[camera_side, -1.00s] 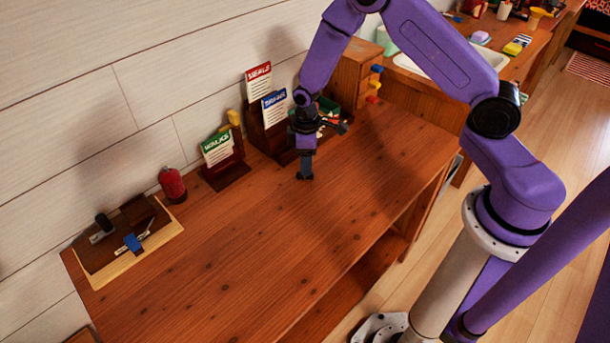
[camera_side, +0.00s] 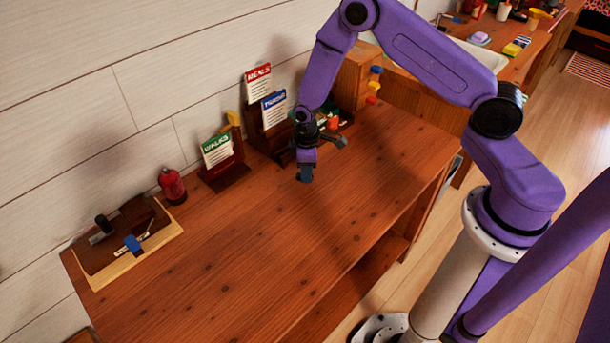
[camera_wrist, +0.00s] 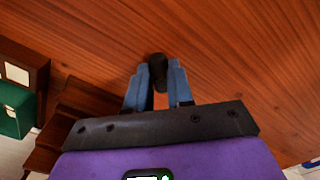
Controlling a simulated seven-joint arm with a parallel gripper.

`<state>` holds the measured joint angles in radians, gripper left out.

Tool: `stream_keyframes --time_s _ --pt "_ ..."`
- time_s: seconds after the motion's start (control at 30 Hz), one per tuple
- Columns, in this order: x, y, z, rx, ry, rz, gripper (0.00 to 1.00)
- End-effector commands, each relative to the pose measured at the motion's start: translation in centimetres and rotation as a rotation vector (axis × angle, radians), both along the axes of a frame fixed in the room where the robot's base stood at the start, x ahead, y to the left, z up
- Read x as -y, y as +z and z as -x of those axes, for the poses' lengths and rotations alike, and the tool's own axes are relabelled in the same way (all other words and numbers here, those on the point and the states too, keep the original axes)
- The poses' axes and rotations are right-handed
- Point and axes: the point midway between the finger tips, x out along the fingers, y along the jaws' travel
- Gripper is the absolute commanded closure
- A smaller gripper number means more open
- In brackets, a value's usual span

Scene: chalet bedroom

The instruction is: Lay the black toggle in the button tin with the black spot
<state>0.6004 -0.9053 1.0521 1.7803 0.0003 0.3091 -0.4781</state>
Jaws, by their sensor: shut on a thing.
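My gripper (camera_side: 305,177) is low over the middle back of the wooden desk in the side view, with its fingers pointing down. In the wrist view the blue fingers (camera_wrist: 156,82) are shut on a small dark, rounded piece, the black toggle (camera_wrist: 158,70), which sticks out past the fingertips. In the side view the toggle is too small or hidden to make out. I cannot tell whether it touches the desk. No button tin with a black spot can be made out in either view.
A board with a dark tray (camera_side: 98,258) lies at the desk's left end, beside a red bottle (camera_side: 172,186). Card holders marked WALKS (camera_side: 216,150) and MEALS (camera_side: 258,82) stand along the wall. A green object (camera_wrist: 14,108) shows in the wrist view. The desk's front (camera_side: 260,250) is clear.

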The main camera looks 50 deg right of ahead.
Motion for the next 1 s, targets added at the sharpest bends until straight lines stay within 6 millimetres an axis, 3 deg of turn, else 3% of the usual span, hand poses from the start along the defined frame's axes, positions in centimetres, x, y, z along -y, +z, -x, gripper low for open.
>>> stream_keyframes --time_s 0.27,0.5,0.87,1.0 --pt "0.0 0.6 0.0 0.001 0.000 -0.001 1.00" --pt "0.0 3.3 -0.1 0.004 0.001 -0.001 1.00" --pt "0.4 9.2 5.0 0.003 0.001 -0.001 1.00" --pt "0.6 10.4 7.9 0.000 0.001 0.000 1.00"
